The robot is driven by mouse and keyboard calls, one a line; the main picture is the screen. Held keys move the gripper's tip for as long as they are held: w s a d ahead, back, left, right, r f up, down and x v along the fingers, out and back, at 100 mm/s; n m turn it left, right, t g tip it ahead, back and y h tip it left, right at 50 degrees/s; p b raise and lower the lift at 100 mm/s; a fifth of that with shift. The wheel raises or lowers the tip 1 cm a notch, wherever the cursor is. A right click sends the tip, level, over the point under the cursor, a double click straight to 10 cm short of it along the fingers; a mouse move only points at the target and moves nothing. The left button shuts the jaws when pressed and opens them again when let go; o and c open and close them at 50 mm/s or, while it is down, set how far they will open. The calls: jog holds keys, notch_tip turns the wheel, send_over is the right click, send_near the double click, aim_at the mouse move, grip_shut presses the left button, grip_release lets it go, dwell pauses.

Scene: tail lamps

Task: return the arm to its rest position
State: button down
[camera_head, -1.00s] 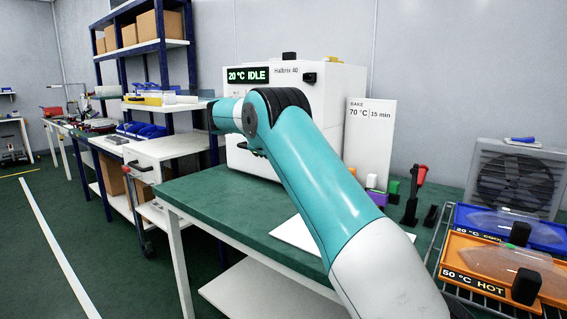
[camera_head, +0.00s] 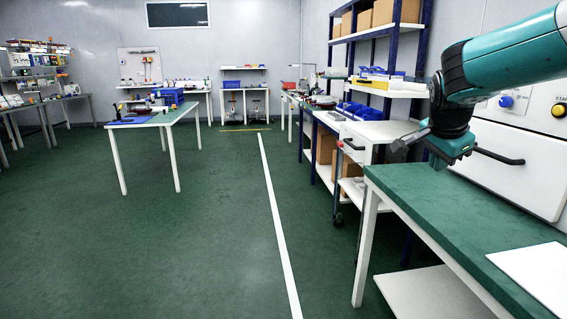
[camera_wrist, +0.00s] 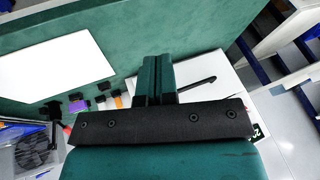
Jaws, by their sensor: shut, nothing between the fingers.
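My teal arm reaches in from the upper right of the head view, its wrist bent down. My gripper (camera_head: 437,163) hangs low in front of the white oven, over the far end of the green-topped bench (camera_head: 420,190). In the wrist view my gripper (camera_wrist: 158,72) shows its two teal fingers pressed together, with nothing between them. Whether it touches anything is not shown, but it looks clear of the bench top.
The white oven (camera_head: 525,165) with a dark handle stands right of the gripper. A white sheet (camera_head: 535,275) lies on the bench; small coloured blocks (camera_wrist: 78,105) show in the wrist view. A drawer cabinet (camera_head: 370,140) and shelving stand behind.

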jog(key=s+a+f+n+g+y, duration=0.2)
jog(key=s+a+n+y, duration=0.1)
jog(key=s+a+n, duration=0.65)
jog(key=s+a+f+n+g+y, duration=0.15)
jog(key=s+a+n, duration=0.4)
jog(key=s, duration=0.75)
jog(key=s+a+f+n+g+y, duration=0.1)
jog(key=s+a+f+n+y, duration=0.15)
jog(key=s+a+n, duration=0.7)
notch_tip(320, 180, up, 15)
jog(key=d+m+p, duration=0.2)
jog(key=p, duration=1.2)
jog(key=shift+s+d+y+p, duration=0.2)
jog(key=shift+s+y+p, duration=0.1)
jog(key=shift+p, duration=0.1)
jog(key=shift+f, duration=0.15)
jog(key=shift+d, duration=0.1)
